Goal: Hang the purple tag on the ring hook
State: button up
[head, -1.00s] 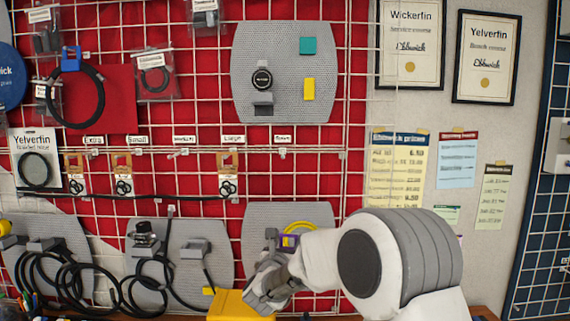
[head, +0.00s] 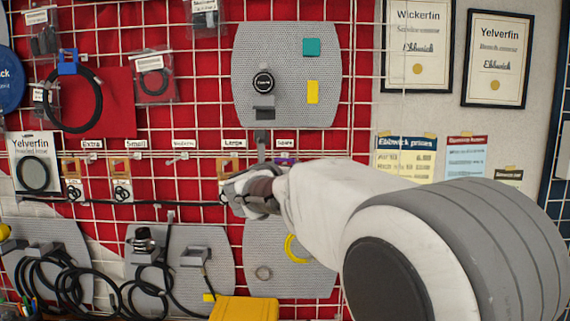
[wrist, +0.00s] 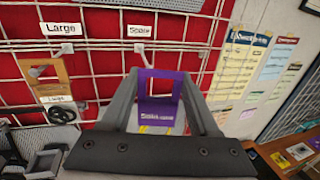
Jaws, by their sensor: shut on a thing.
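The purple tag (wrist: 157,112), a flat piece with a square window and pale lettering below it, is upright between the two fingers of my gripper (wrist: 158,82) in the wrist view. The gripper is shut on it. In the head view only a purple sliver of the tag (head: 286,158) shows past my gripper (head: 252,190). Small hooks sit on a rail under white labels. The hook under the label that seems to read "Spare" (wrist: 139,47) is bare and lies just beyond and above the tag, apart from it. No label reading "ring" is legible.
A tan tag (wrist: 48,78) with black rings hangs under the "Large" label, left of the gripper. White grid wires cross the red backing. A yellow box (head: 245,309) stands at the bottom.

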jog(key=shift+w+f+p, duration=0.15)
jog(key=shift+w+p, duration=2.3)
jog(key=shift+w, duration=0.9)
jog(key=shift+w+f+b, duration=0.35)
jog(key=shift+w+f, duration=0.05)
jog(key=shift+w, duration=0.05)
jog(key=shift+w+f+b, duration=0.1)
jog(key=shift+w+b, duration=0.15)
jog(key=shift+b, duration=0.1)
jog(key=o, duration=1.4)
jog(key=shift+s, duration=0.1)
